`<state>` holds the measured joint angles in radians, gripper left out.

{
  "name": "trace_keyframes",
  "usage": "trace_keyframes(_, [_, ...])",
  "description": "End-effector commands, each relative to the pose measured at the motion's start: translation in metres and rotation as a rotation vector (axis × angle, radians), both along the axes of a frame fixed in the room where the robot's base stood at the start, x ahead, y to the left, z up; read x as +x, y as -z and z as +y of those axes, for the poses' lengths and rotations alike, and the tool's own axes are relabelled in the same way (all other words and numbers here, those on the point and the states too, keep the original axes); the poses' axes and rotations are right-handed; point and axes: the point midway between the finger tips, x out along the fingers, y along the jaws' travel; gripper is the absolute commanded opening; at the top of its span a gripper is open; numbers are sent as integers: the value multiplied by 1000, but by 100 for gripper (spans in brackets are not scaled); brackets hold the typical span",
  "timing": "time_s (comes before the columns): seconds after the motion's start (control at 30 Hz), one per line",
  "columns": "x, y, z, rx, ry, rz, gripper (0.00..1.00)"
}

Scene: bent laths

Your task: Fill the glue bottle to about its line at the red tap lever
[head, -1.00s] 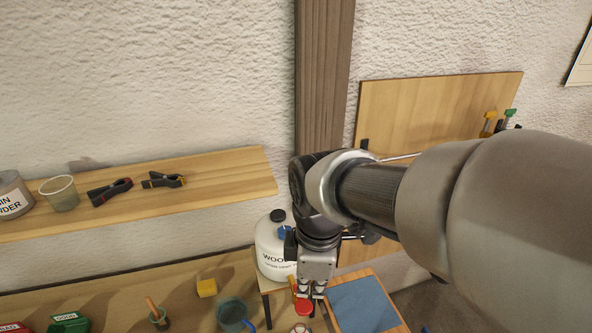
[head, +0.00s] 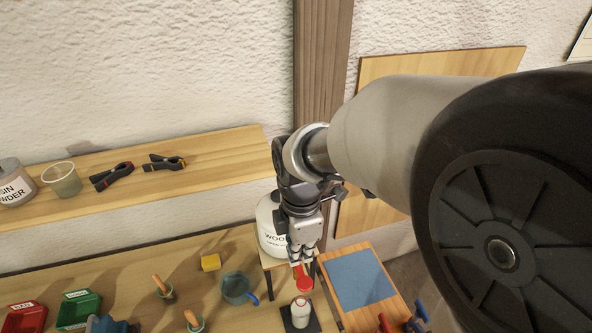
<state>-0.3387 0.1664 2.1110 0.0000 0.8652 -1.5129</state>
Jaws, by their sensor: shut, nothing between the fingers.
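The large white glue container (head: 271,232) stands on a small wooden stand at the bench's back, partly hidden by my arm. A red disc-shaped piece, seemingly the tap lever's end (head: 304,285), shows in front of it. My gripper (head: 302,263) is shut and empty, pointing down just behind and above the red piece. Whether it touches it I cannot tell. The glue bottle (head: 301,315), small and whitish with a reddish mark near its top, stands upright on a dark pad (head: 314,325) below the red piece. Its fill level is too small to read.
A blue sheet on a wooden board (head: 360,280) lies right of the bottle. A wall shelf (head: 220,163) holds clamps.

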Motion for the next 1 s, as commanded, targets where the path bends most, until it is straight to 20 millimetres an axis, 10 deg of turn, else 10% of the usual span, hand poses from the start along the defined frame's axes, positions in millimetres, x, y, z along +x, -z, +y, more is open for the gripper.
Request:
trace_keyframes(0.5, [-1,101,0,-1,1,3,0])
trace_keyframes(1.0, [0,115,0,0,1,-1,0])
